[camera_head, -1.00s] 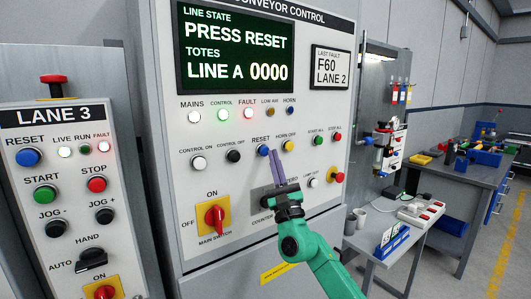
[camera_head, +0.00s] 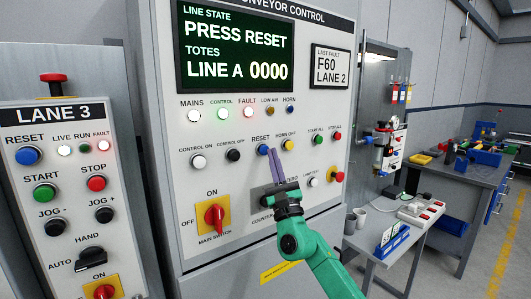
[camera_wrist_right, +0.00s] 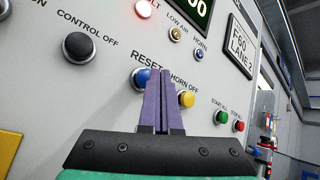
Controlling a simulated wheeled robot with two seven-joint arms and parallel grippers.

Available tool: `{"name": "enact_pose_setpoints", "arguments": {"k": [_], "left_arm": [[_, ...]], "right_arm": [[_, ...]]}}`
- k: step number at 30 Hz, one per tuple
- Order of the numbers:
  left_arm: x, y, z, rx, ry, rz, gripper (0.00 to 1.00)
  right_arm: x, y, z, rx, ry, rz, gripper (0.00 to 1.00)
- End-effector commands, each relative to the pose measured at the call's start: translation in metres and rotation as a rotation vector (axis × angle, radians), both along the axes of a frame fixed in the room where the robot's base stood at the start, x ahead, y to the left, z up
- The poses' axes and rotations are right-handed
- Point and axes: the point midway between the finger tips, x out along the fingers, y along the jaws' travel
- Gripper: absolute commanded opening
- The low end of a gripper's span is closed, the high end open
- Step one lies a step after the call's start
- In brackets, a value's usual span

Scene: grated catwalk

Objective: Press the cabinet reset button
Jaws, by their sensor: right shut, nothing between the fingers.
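The cabinet's blue RESET button (camera_head: 262,150) sits on the grey panel under the text display, which reads "PRESS RESET" (camera_head: 235,35). In the right wrist view the RESET button (camera_wrist_right: 139,79) is partly hidden behind the fingers. My right gripper (camera_head: 268,149) is shut and empty, with its purple fingers pointing up at the panel. The fingertips (camera_wrist_right: 163,72) overlap the right side of the button; I cannot tell whether they touch it. My left gripper is not in view.
The yellow HORN OFF button (camera_head: 289,145) is close on the right, the black CONTROL OFF button (camera_head: 233,156) on the left. A red main switch (camera_head: 214,217) is below. A separate LANE 3 box (camera_head: 70,190) has its own blue RESET button (camera_head: 28,156).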

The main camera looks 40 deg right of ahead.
Motion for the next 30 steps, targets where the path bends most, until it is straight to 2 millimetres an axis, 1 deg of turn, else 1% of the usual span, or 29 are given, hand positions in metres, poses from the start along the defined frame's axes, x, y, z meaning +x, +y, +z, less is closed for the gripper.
{"name": "enact_pose_setpoints", "arguments": {"k": [1, 3, 12, 30], "left_arm": [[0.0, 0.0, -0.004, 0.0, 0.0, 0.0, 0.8], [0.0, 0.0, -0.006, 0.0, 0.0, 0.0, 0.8], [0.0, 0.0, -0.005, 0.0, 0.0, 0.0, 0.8], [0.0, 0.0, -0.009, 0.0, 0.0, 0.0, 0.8]], "right_arm": [[0.002, 0.0, -0.001, 0.0, -0.002, 0.0, 0.0], [0.004, 0.0, -0.001, 0.001, -0.002, 0.0, 0.0], [0.005, 0.0, 0.0, 0.0, 0.0, 0.0, 0.0], [0.012, 0.0, 0.0, 0.0, 0.0, 0.0, 0.0]]}}
